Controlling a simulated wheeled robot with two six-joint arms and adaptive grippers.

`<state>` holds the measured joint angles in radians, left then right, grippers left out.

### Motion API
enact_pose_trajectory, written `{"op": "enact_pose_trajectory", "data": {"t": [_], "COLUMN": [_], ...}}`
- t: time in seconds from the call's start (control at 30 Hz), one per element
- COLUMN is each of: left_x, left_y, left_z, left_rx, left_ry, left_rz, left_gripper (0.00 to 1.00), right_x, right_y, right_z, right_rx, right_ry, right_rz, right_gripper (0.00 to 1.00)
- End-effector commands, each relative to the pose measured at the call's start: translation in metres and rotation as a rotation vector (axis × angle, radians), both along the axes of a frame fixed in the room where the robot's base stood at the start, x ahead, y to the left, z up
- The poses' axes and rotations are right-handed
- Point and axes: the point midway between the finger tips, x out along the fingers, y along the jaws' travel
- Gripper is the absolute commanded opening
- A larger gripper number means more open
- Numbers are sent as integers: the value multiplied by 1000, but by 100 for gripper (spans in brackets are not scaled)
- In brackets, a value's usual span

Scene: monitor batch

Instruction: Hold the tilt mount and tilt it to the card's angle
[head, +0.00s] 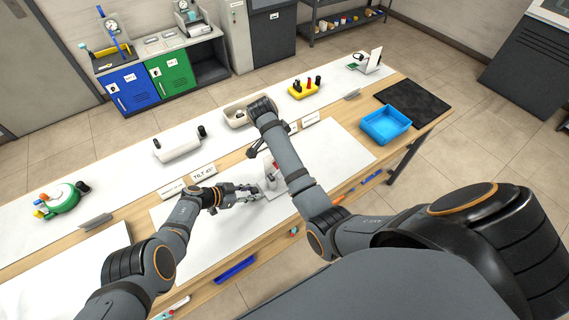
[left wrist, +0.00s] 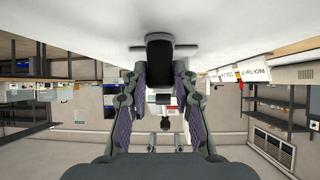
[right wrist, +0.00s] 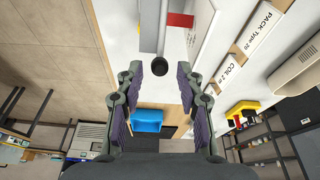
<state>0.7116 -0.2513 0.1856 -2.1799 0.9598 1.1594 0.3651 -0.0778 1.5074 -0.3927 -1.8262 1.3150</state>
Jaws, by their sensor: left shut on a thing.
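The tilt card (head: 203,172) stands upright at the back of the white work mat; its number is too small to read surely. The tilt mount (head: 271,181), a pale piece with a red mark, is on the mat, partly covered by my right forearm. My left gripper (head: 256,189) reaches it from the left. In the left wrist view its fingers are shut on a black part (left wrist: 160,48) of the mount. My right gripper (right wrist: 158,75) is open, with a round black knob (right wrist: 159,67) showing between its fingertips.
A beige bin (head: 236,118), a yellow holder (head: 304,91) and a white device (head: 179,146) line the back strip. A blue tray (head: 385,125) and black mat (head: 425,104) are to the right. The mat's left part is clear.

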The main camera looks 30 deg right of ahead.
Motion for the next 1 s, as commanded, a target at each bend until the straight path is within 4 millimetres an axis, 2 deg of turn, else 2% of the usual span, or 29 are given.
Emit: {"op": "enact_pose_trajectory", "data": {"t": [0.03, 0.2, 0.4, 0.6, 0.8, 1.0], "left_x": [0, 0, 0, -1, -1, -1], "left_y": [1, 0, 0, 0, 0, 0], "left_z": [-1, 0, -1, -1, -1, -1], "left_rx": [1, 1, 1, 1, 1, 1], "left_ry": [1, 0, 0, 1, 1, 1], "left_rz": [1, 0, 0, 0, 0, 0], "left_gripper": [0, 0, 0, 0, 0, 0], "right_x": [2, 6, 1, -3, -3, -2], "right_y": [-12, -30, -40, -41, -39, -32], "right_z": [-1, 8, 35, 51, 50, 27], "right_rx": [52, 293, 510, 602, 613, 613], "right_ry": [-16, -50, -38, -19, -16, -14], "right_rz": [-39, -175, -288, -329, -333, -333], "right_gripper": [34, 34, 34, 34, 34, 34]}}
